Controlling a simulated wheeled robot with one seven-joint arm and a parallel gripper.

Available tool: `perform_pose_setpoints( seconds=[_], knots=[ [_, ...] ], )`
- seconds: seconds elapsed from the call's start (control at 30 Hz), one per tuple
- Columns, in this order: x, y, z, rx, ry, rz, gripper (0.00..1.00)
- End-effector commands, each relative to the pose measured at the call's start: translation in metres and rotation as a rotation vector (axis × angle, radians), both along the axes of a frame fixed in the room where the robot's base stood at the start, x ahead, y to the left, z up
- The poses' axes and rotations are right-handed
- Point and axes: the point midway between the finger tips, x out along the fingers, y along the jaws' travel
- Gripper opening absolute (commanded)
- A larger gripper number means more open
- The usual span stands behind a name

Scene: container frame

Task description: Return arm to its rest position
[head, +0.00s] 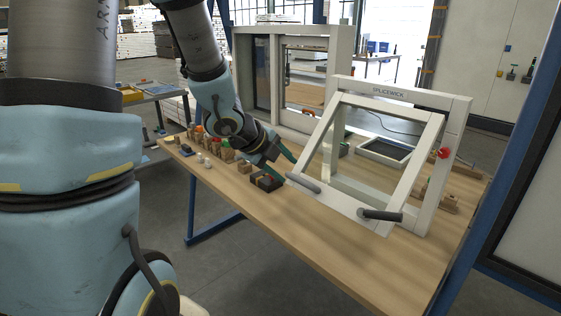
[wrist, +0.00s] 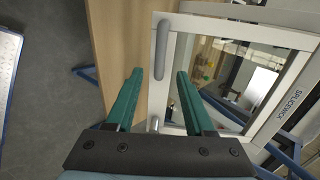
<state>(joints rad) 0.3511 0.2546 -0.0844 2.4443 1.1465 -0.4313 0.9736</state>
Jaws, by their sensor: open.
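My gripper (head: 284,163) is at the left side of the white container frame (head: 444,180), above the wooden table. In the wrist view my gripper (wrist: 158,88) has its two green fingers spread apart, with nothing between them held. The frame's tilted inner panel (head: 408,173) leans out toward the front. It carries two dark grey handles, a left one (head: 303,183) and a right one (head: 380,215). One grey handle (wrist: 161,50) shows beyond the fingertips in the wrist view, apart from them.
The wooden table (head: 330,255) bears small blocks (head: 215,145) at left and a dark box (head: 266,184) under my gripper. A second white frame (head: 340,45) stands behind. A red button (head: 444,153) is on the front frame's right post. The table's front left is clear.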

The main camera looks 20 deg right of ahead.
Motion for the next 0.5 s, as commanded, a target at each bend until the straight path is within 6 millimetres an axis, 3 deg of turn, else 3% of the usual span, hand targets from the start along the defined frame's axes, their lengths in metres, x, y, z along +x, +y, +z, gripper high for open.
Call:
perform_pose_setpoints(
  seconds=[0.1, 0.5],
  knots=[
    [-0.0035, 0.0074, 0.0107, -0.001, -0.001, 0.001, 0.53],
    [-0.0057, 0.0108, 0.0126, 0.000, 0.002, 0.003, 0.53]
  ],
)
